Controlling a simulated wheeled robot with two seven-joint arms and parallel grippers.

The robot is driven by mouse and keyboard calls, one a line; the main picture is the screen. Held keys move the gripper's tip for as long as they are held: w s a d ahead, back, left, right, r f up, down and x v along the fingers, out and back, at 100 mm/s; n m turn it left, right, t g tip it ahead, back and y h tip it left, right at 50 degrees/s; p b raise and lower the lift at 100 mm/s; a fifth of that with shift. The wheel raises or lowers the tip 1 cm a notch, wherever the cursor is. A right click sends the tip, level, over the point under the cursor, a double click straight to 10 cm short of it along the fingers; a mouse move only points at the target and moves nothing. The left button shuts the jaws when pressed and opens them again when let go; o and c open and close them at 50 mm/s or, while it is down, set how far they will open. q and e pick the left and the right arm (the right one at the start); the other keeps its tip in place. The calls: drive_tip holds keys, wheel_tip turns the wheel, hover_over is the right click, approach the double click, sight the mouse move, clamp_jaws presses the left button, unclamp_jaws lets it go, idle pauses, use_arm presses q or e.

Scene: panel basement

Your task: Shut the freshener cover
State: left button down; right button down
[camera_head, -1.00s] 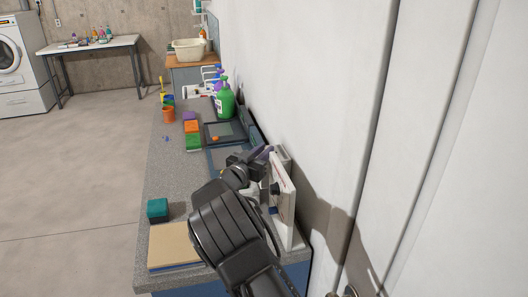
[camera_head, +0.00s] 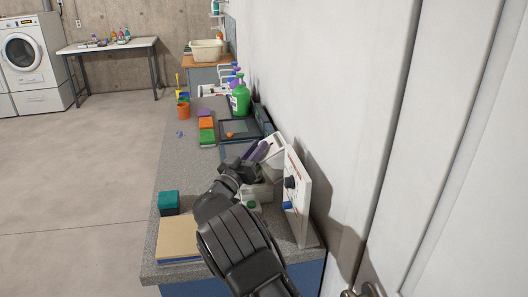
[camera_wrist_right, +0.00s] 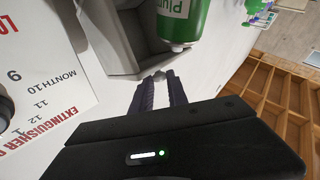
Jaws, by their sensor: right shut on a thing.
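The freshener is a white and grey housing on the counter, partly hidden by my right arm in the head view. Its white cover (camera_head: 270,150) stands open and tilted beside my right gripper (camera_head: 261,149). In the right wrist view, the grey-white cover (camera_wrist_right: 112,42) reaches close to the fingertips of the right gripper (camera_wrist_right: 160,78). The two dark fingers are close together and shut on its edge; the exact contact is hard to see. A green can (camera_wrist_right: 182,20) with a white nozzle shows beside the cover. My left gripper is not in view.
An upright white extinguisher sign (camera_head: 297,190) stands close to the right of the gripper. A green spray bottle (camera_head: 240,99), coloured sponges (camera_head: 206,124) and a dark tray (camera_head: 236,131) lie beyond. A teal block (camera_head: 168,201) and tan board (camera_head: 179,237) are nearer. The wall is close on the right.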

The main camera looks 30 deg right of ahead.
drive_tip(key=shift+w+a+f, duration=0.1)
drive_tip(key=shift+a+f, duration=0.3)
drive_tip(key=shift+f, duration=0.05)
drive_tip(key=c, duration=1.3)
unclamp_jaws()
drive_tip(key=shift+c, duration=0.2)
drive_tip(key=shift+r, duration=0.1)
drive_tip(key=shift+a+b, duration=0.2)
drive_tip(key=shift+b, duration=0.1)
drive_tip(key=s+a+b, duration=0.2)
drive_tip(key=s+a, duration=0.4)
drive_tip(key=a, duration=0.5)
drive_tip(key=shift+f+b, duration=0.2)
drive_tip(key=shift+b, duration=0.1)
